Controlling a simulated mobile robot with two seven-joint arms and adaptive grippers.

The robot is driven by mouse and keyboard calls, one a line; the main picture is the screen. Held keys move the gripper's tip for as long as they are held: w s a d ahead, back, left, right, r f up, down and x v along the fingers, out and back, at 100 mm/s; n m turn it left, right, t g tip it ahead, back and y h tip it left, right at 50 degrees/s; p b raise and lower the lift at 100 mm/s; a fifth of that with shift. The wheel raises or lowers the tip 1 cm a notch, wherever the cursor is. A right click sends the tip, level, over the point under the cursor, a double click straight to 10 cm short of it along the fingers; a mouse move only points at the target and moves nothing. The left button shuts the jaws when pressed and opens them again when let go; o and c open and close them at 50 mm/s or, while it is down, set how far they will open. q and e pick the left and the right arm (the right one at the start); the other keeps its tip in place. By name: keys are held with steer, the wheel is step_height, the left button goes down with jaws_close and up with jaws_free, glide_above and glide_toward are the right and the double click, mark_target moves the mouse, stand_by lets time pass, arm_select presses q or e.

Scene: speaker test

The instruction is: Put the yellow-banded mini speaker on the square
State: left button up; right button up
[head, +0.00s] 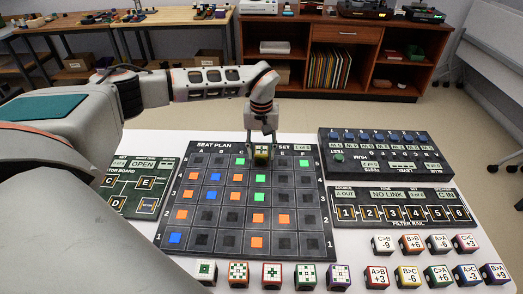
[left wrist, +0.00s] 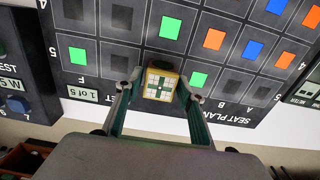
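The yellow-banded mini speaker (head: 261,154) is a small cube at the far edge of the dark seat plan board (head: 327,215). In the left wrist view its top (left wrist: 162,84) shows a white and green pattern with yellow along the edges. My left gripper (head: 262,146) points down over the board's back row, its two fingers on either side of the speaker and closed on it. The speaker partly covers a dark square between a green square (left wrist: 197,80) and another dark square (left wrist: 120,56). Its height above the board is hard to tell. My right gripper is out of view.
Several patterned cubes (head: 272,274) line the table's front edge; several labelled cubes (head: 411,243) stand at the right. A knobbed panel (head: 385,155) and the filter rail (head: 402,208) lie right of the board. Another panel (head: 140,187) lies left. No cubes stand on the board's other squares.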

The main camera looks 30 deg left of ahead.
mark_target(261, 150)
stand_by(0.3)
arm_select(q)
step_height(261, 150, up, 12)
steer(key=p, duration=0.1)
steer(key=shift+r, duration=0.2)
stand_by(0.7)
